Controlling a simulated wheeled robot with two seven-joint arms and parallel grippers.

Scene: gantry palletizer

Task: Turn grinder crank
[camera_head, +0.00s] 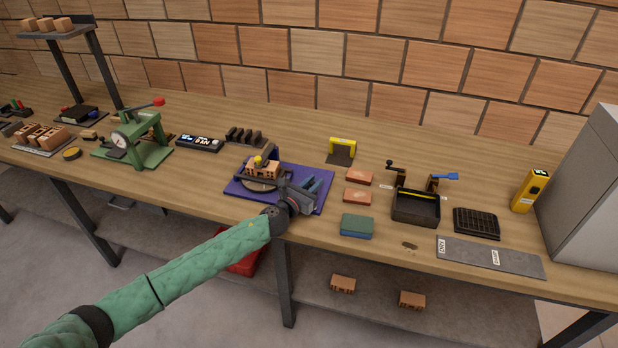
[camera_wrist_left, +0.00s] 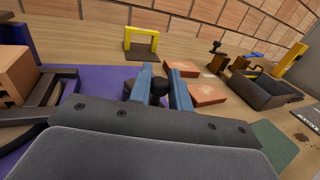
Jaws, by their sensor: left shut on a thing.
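The grinder (camera_head: 262,186) sits on a purple mat (camera_head: 240,192) in the middle of the bench, with a dark round wheel and an orange brick with a yellow knob on top. My left gripper (camera_head: 313,187) is at the right side of the mat, its arm coming in from the lower left. In the left wrist view its two blue fingers (camera_wrist_left: 162,88) are shut on a dark round knob (camera_wrist_left: 159,86), which looks like the crank's handle. The rest of the crank is hidden behind the fingers and gripper body. My right gripper is not in view.
Two orange bricks (camera_head: 358,178) and a green-blue block (camera_head: 356,225) lie just right of the mat. A black tray (camera_head: 415,207) is further right, a green press (camera_head: 140,140) left. The bench's front edge is close below the mat.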

